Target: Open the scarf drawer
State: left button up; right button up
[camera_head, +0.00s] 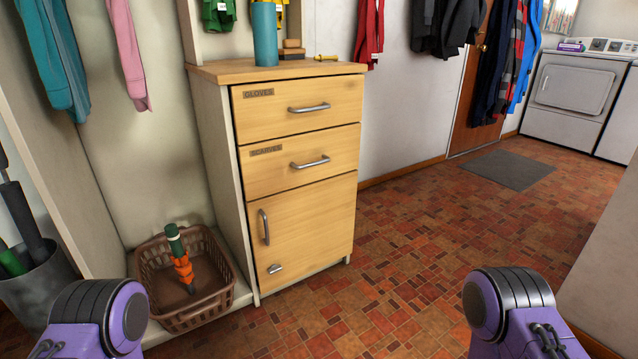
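A wooden cabinet (222,140) stands ahead, left of centre. Its middle drawer is labelled SCARVES; this scarf drawer (275,171) is closed flush with the front and has a horizontal metal bar handle (310,162). The drawer above it is labelled GLOVES (285,112) and is closed too. Below is a closed door (305,225) with a vertical handle at its left. Purple and black parts of my two arms show at the lower left and lower right. Both of my grippers are out of view, and nothing touches the cabinet.
A brown basket (186,318) with an orange and green item stands left of the cabinet, beside a grey bin (40,290). A teal cylinder (265,35) stands on the cabinet top. The tiled floor (420,240) in front and right is clear.

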aim_at(266, 167)
jog(key=z, duration=0.9)
jog(key=i, duration=0.9)
jog(key=z, duration=0.05)
